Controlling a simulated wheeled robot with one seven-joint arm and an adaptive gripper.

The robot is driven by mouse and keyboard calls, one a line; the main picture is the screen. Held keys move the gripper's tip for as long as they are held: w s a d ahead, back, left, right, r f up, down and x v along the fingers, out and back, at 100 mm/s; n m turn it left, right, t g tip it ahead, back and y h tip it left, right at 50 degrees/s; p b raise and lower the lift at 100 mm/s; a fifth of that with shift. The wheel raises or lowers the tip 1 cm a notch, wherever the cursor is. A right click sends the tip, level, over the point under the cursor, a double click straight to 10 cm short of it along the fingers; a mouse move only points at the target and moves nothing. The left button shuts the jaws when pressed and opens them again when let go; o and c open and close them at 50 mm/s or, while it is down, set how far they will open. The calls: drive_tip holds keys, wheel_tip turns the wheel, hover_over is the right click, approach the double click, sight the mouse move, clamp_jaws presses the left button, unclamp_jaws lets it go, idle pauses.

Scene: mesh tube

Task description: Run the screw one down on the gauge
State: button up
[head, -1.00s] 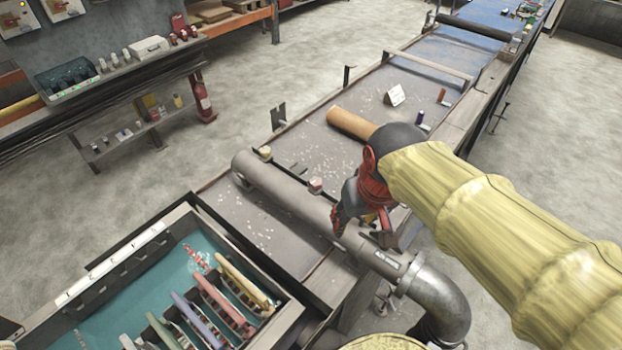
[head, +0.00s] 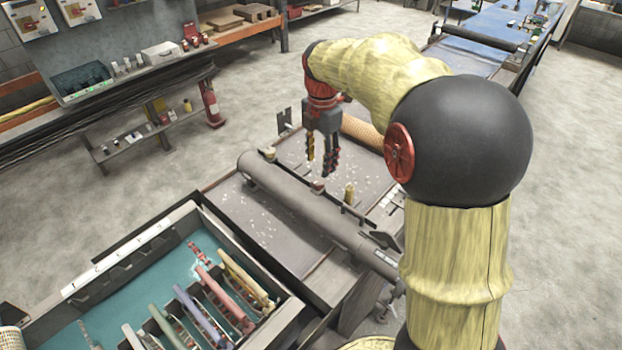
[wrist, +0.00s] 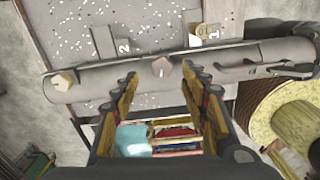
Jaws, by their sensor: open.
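Two light hexagonal knobs, which may be the screws, sit on the tube: a middle knob (wrist: 161,67) between the fingertips in the picture, and an end knob (wrist: 62,82) at the left. Beyond the tube are a tag marked 1 (wrist: 213,35) and a tag marked 2 (wrist: 123,46). A brass piece (wrist: 203,29) stands by tag 1. I cannot tell which part is the gauge.
A dark lever (wrist: 265,68) lies along the tube's right end. A teal-lined tray (head: 95,286) with several coloured bars stands at lower left. A tan roll (head: 362,131) lies behind my gripper. Open floor (head: 240,90) lies beyond the bench.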

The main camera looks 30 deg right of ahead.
sight(319, 181)
drive_tip(key=n, duration=0.1)
drive_tip(key=r+n, duration=0.1)
drive_tip(key=shift+w+a+r+n, duration=0.1)
drive_tip(key=shift+w+r+n, duration=0.05)
drive_tip(key=shift+n, duration=0.15)
drive_tip(key=shift+a+r+n, duration=0.1)
drive_tip(key=shift+n, duration=0.7)
drive_tip(key=n, duration=0.3)
drive_tip(key=shift+s, duration=0.3)
drive_tip(key=shift+f+b, duration=1)
drive_tip(key=shift+f, duration=2.95)
drive_tip(key=shift+c, duration=0.2)
drive_tip(key=c, duration=1.1)
